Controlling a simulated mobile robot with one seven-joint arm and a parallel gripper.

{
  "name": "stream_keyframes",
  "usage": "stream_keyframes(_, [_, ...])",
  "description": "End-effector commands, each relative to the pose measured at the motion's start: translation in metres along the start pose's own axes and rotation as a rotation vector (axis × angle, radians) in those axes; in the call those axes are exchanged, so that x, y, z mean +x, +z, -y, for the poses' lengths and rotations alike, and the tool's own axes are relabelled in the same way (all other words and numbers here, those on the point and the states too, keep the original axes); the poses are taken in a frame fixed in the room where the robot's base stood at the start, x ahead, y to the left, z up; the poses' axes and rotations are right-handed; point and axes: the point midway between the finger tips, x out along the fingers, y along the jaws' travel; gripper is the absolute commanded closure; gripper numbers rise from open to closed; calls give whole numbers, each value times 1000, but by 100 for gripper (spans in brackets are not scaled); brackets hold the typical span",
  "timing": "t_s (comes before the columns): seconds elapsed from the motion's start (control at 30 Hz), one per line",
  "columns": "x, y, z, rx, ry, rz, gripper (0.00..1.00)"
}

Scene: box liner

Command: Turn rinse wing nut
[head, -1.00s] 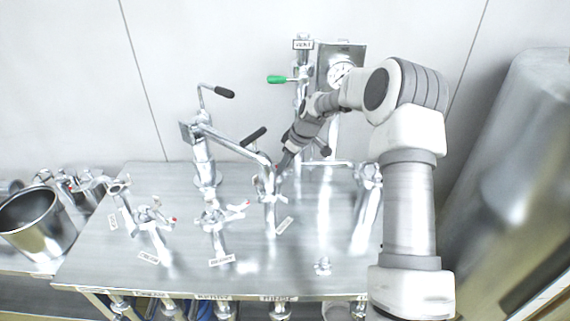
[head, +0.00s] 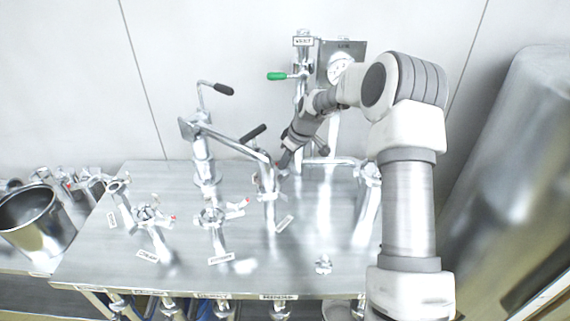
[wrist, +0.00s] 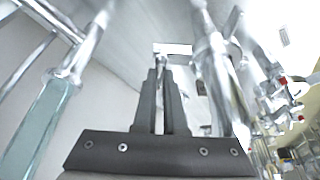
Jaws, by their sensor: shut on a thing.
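The rinse wing nut (head: 267,181) is a small shiny metal piece at the upper part of the upright pipe behind the tilted label, right of the table's middle in the head view. My gripper (head: 282,168) comes down to it from the upper right, with its fingertips at the nut. In the wrist view my gripper (wrist: 160,68) has its two dark fingers close together, shut on a small metal part at their tips. The fingers hide most of the nut, so its exact angle cannot be told.
A steel table (head: 180,270) carries several pipes with clamps. A black-handled lever (head: 253,134) and a green-handled valve (head: 278,76) stand close to my arm. A pressure gauge (head: 340,68) is behind it. A steel pot (head: 35,222) stands at far left.

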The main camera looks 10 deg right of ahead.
Motion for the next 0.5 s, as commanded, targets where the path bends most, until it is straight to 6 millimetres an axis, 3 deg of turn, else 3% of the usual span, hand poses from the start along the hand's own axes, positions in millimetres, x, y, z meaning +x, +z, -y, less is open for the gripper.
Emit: stream_keyframes(0.5, [2,-1,3,409,175,-2,100])
